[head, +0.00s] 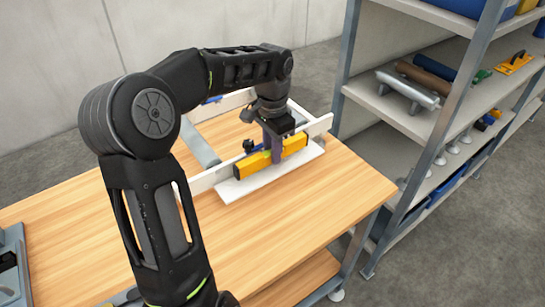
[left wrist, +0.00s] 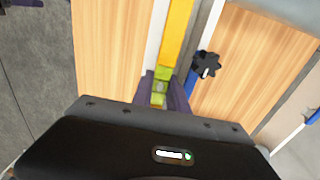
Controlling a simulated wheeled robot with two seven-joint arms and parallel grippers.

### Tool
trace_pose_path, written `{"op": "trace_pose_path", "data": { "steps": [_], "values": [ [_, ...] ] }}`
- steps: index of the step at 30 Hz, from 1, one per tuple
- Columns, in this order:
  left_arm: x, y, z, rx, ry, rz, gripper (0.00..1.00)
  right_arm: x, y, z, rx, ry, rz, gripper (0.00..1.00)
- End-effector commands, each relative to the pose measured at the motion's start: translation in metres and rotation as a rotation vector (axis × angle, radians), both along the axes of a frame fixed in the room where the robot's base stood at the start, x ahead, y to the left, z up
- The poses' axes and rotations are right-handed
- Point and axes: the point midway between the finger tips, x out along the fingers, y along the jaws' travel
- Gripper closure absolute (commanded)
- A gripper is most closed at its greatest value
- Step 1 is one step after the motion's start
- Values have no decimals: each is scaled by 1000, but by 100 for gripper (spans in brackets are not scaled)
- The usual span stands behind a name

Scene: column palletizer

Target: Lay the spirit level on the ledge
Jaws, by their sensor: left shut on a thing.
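The spirit level (head: 243,167) is a yellow bar. My left gripper (head: 277,155) comes down from above and is shut across its middle. The ledge (head: 232,190) is a low white strip on the wooden table, in front of an upright white board (head: 319,126). The level is just above or on the ledge, roughly parallel to it; I cannot tell if they touch. The left wrist view shows the level (left wrist: 177,35) between my purple fingertips (left wrist: 160,95), with greenish parts at the grip and the white ledge (left wrist: 155,40) alongside. My right gripper is not seen.
A clamp with a black knob (left wrist: 206,64) stands close behind the level. A grey roller or tube (head: 200,145) lies farther back. A metal shelf rack (head: 390,103) with tools stands to the right. The front of the wooden table (head: 300,215) is clear.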

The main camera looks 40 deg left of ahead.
Motion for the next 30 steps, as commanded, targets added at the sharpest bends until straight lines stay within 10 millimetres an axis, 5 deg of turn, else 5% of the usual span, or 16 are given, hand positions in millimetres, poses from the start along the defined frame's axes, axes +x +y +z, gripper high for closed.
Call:
{"op": "trace_pose_path", "data": {
  "steps": [6,17,18,20,30],
  "values": [
    [0,0,-25,-1,1,1,100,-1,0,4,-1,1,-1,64],
    [0,0,-30,0,0,0,100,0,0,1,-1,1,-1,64],
    [0,0,-28,0,0,0,78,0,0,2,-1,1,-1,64],
    [0,0,-28,0,0,0,73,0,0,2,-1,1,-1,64],
    [0,0,-25,0,0,1,72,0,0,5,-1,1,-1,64]
  ]
}}
